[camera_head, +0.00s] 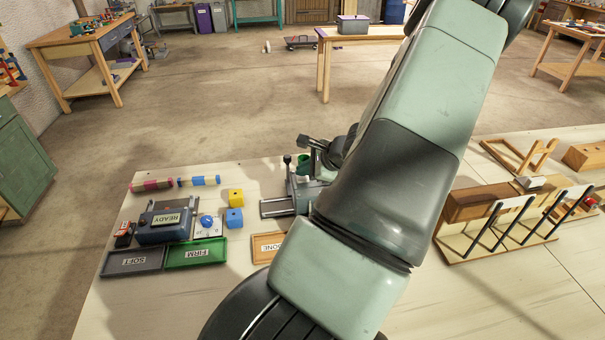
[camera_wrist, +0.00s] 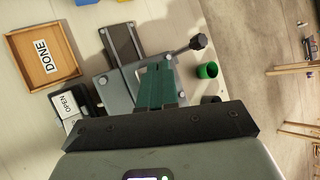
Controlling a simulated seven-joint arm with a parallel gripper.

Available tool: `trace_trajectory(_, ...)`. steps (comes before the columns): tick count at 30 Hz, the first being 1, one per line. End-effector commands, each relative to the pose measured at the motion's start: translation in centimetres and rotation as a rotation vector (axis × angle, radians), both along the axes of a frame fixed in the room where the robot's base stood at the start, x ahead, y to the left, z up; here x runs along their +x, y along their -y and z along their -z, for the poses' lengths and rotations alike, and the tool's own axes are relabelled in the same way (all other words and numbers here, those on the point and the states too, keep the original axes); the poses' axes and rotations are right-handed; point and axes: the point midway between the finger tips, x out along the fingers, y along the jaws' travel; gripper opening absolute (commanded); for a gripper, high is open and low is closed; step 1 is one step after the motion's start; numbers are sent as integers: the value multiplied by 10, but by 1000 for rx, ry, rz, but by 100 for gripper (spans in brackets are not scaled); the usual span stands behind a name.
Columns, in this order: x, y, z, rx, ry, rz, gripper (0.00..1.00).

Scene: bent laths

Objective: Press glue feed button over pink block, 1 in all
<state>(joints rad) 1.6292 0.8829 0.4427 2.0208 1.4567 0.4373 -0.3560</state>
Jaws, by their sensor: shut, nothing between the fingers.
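My gripper (camera_wrist: 158,72) shows in the wrist view with its green fingers shut and empty. The fingers reach over a grey metal fixture (camera_wrist: 118,82) with a rail and a black-knobbed lever (camera_wrist: 198,41). In the head view my arm covers the gripper and part of this fixture (camera_head: 300,190). I cannot make out a separate pink block or a glue feed button for certain. A rod with pink ends (camera_head: 151,185) lies at the back left. A blue knob (camera_head: 207,221) on a light plate stands beside a blue box labelled READY (camera_head: 165,226).
Trays labelled SOFT (camera_head: 133,262), FIRM (camera_head: 195,253) and DONE (camera_head: 268,247) lie in front. Yellow (camera_head: 236,196) and blue (camera_head: 234,218) blocks stand left of the fixture. A green cup (camera_wrist: 207,71) is beside it. A wooden rack (camera_head: 500,222) stands right of my arm.

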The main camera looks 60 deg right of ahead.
Motion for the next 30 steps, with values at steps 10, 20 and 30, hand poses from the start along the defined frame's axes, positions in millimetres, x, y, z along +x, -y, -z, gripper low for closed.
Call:
trace_trajectory(10, -2, 1, 9, 4, -13, 3, 0)
trace_trajectory(20, -2, 2, 9, 1, -13, 4, 0)
trace_trajectory(30, -3, 0, -7, 2, -11, 3, 0)
